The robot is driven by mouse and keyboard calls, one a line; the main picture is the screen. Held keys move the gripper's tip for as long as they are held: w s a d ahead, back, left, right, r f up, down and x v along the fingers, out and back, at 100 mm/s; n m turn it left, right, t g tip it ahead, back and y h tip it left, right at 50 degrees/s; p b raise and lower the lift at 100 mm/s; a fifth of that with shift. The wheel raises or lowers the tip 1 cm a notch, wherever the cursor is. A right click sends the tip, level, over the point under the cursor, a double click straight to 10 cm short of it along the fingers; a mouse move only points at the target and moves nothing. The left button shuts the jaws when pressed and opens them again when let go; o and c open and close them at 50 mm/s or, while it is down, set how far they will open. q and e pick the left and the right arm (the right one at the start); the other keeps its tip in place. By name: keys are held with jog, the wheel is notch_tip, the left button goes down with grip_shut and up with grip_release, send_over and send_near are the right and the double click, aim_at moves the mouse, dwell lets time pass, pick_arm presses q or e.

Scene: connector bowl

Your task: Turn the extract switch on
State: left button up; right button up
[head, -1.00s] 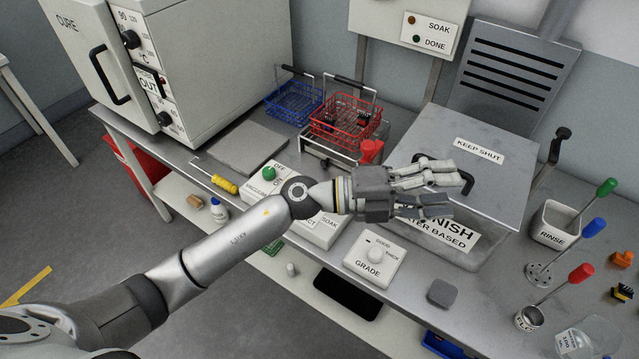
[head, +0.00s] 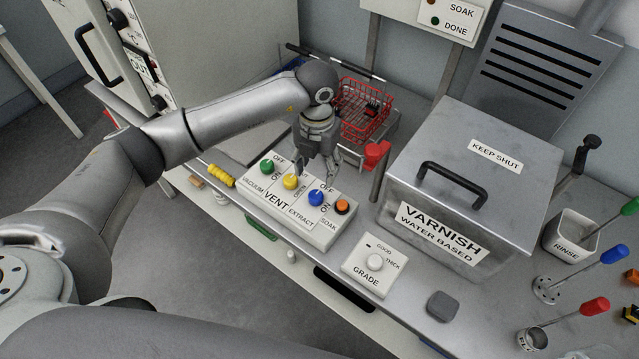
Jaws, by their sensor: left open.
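A pale control box (head: 258,205) lies near the bench's front edge. It carries a green knob (head: 267,167) by VACUUM, a yellow knob (head: 291,181) by VENT, a blue knob (head: 317,198) by EXTRACT and an orange button (head: 342,207) by SOAK. The blue knob is the extract switch; an OFF mark shows near it, but its exact setting is too small to tell. My left gripper (head: 318,170) is open and points down at the box's back edge, behind the yellow and blue knobs. I cannot tell whether it touches the box. My right gripper is out of view.
A varnish tank (head: 440,215) with a handled lid stands right of the box. A red wire basket (head: 362,108) and a red clip-like part (head: 376,152) are behind it. A GRADE dial box (head: 372,282) sits in front right. A yellow-handled screwdriver (head: 221,176) lies left.

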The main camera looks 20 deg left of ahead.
pick_arm(q)
jog(key=p, duration=0.2)
send_over(317, 193)
jog(key=f, duration=0.4)
jog(key=shift+s+a+f, duration=0.1)
jog(key=shift+s, duration=0.2)
jog(key=f, duration=0.4)
jog(key=shift+w, duration=0.2)
jog(key=shift+w+f, duration=0.1)
jog(key=shift+f, duration=0.4)
jog(key=c, duration=1)
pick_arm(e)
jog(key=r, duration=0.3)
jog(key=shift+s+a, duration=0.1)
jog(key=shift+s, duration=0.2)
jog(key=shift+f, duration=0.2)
